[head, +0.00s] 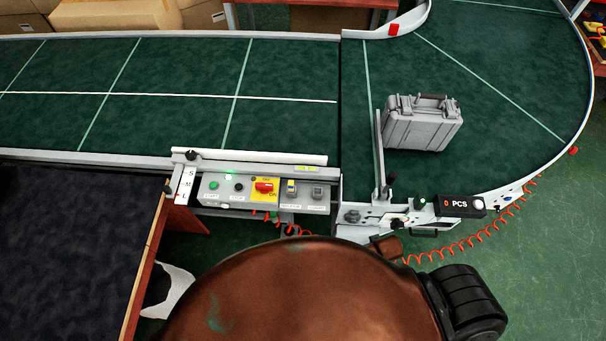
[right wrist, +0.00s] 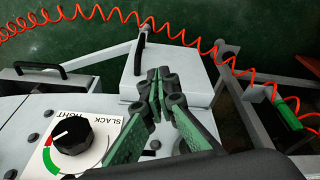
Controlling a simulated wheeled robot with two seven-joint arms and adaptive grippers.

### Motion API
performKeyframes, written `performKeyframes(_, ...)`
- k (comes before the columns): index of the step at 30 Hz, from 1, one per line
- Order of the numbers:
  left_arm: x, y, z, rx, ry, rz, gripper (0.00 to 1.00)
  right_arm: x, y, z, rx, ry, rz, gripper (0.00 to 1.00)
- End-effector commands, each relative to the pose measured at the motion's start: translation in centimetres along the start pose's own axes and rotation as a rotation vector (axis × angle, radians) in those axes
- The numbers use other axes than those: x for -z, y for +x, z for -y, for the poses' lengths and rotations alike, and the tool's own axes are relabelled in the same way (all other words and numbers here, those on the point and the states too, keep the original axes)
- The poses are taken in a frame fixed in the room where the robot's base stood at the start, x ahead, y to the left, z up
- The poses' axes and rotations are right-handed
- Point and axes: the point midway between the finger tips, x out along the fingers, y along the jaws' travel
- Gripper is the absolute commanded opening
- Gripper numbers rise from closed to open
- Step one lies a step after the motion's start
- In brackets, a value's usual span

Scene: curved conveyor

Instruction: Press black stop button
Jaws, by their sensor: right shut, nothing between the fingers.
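The control panel (head: 215,201) sits at the conveyor's near edge, left of centre in the head view. The black stop button (head: 239,187) is on it, between a green button (head: 213,185) and a red switch (head: 264,187) on a yellow plate. Nothing covers the black button in the head view. In the right wrist view my right gripper (right wrist: 158,92) has its green-padded fingers together with nothing between them. It is over grey-white metal parts, and the black stop button does not show there. Neither gripper shows in the head view.
A black SLACK/TIGHT knob (right wrist: 72,137) and a coiled orange cord (right wrist: 190,40) are near my right gripper. A grey case (head: 421,124) stands on the green conveyor belt (head: 290,70). A counter (head: 460,205) reads 0 PCS. A dark-topped table (head: 70,250) is at lower left.

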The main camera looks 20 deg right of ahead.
Motion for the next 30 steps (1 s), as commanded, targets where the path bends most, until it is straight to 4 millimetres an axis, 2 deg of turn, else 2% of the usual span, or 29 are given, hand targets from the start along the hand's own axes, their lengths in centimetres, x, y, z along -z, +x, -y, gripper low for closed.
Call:
performKeyframes(1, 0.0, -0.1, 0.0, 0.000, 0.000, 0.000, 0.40, 0.9, -1.7, -0.2, -0.004, -0.002, -0.013, 0.00)
performKeyframes(3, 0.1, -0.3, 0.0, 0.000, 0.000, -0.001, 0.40, 1.8, -3.8, -0.5, -0.009, -0.015, -0.024, 0.00)
performKeyframes(9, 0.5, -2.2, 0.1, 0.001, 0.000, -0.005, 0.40, 5.3, -9.1, -1.0, -0.038, -0.152, -0.076, 0.00)
performKeyframes(12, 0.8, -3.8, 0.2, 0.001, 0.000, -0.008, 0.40, 7.8, -10.9, -1.1, -0.065, -0.294, -0.113, 0.00)
performKeyframes(17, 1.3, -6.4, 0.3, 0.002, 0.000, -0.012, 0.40, 11.7, -12.4, -1.0, -0.118, -0.544, -0.167, 0.00)
performKeyframes(23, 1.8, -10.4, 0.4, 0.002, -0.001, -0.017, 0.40, 17.3, -14.0, -0.7, -0.217, -0.933, -0.231, 0.00)
performKeyframes(30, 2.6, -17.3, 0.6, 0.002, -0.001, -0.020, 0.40, 25.8, -16.6, -0.2, -0.434, -1.629, -0.290, 0.00)
